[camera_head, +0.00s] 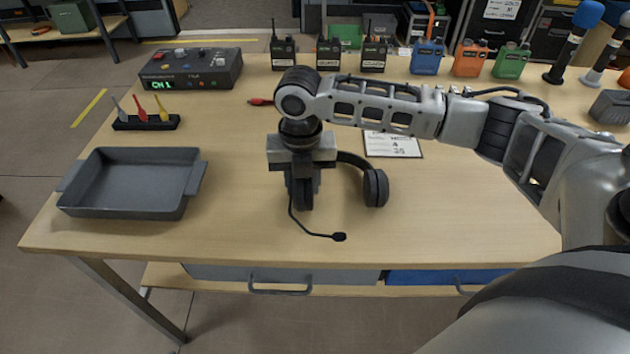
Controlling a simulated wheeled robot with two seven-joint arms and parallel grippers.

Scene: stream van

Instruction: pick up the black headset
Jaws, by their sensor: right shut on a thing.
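The black headset (375,187) is on the middle of the wooden table, with one ear cup to the right and its thin boom microphone reaching toward the front edge. My right gripper (303,190) points down over its left side and is shut on it. The wrist and gripper body hide much of the headband and part of the left ear cup. I cannot tell whether the headset is touching the table or slightly above it. My left gripper does not show.
A grey tray (88,204) stands at the table's left. A printed card (394,146) lies behind the headset. The table's front is clear.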

